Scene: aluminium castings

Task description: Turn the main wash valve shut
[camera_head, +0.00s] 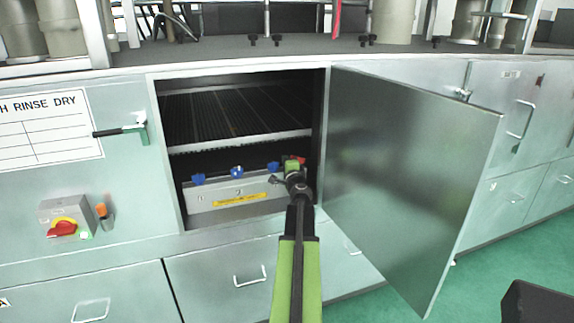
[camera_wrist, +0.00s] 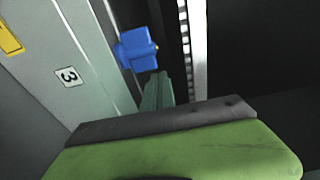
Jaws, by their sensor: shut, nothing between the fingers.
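A pale panel (camera_head: 225,194) with a row of valves stands low inside the open cabinet. Three blue valve handles show, at left (camera_head: 198,179), middle (camera_head: 236,171) and right (camera_head: 273,167). A red handle (camera_head: 301,160) at the right end is partly hidden by my gripper (camera_head: 292,167); its turn angle cannot be told. In the wrist view my fingers (camera_wrist: 157,89) are shut and empty, pointing past the panel's edge. A blue handle (camera_wrist: 136,49) is just beyond the fingertips, near the label 3 (camera_wrist: 69,77). The red handle does not show in the wrist view.
The cabinet door (camera_head: 410,170) is swung open to the right, close beside my arm. A ribbed rack (camera_head: 235,115) lies above the valves, limiting room there. The cabinet's left wall and bottom sill frame the opening. A red rotary switch (camera_head: 63,228) is on the front at left.

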